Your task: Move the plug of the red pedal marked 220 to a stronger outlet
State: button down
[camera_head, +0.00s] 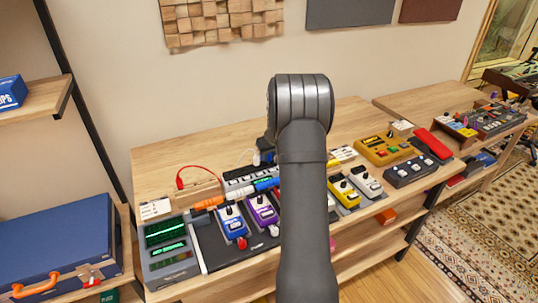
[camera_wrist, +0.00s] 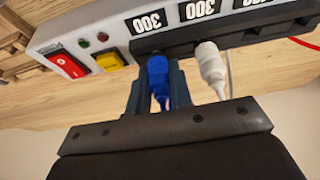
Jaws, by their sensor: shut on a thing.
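My gripper (camera_wrist: 158,88) is shut on a blue plug (camera_wrist: 157,68) in the wrist view. The plug's top meets the lower edge of the black outlet row of a power strip (camera_wrist: 62,62); I cannot tell how deep it sits. Several outlets carry the label 300. A white plug (camera_wrist: 211,66) stands in the row just right of the blue one.
The strip has a red switch (camera_wrist: 69,66) and a yellow button (camera_wrist: 108,62). A blue pedal (camera_head: 232,225), a purple pedal (camera_head: 262,210) and a yellow pedal (camera_head: 345,193) stand on the bench (camera_head: 160,165). A red cable (camera_head: 180,177) loops at left. The bench's back left is clear.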

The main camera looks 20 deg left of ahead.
jog(key=c, duration=0.8)
grip_release()
jog(key=shift+r, duration=3.55)
jog(key=shift+f, duration=0.15)
jog(key=shift+f, duration=1.5)
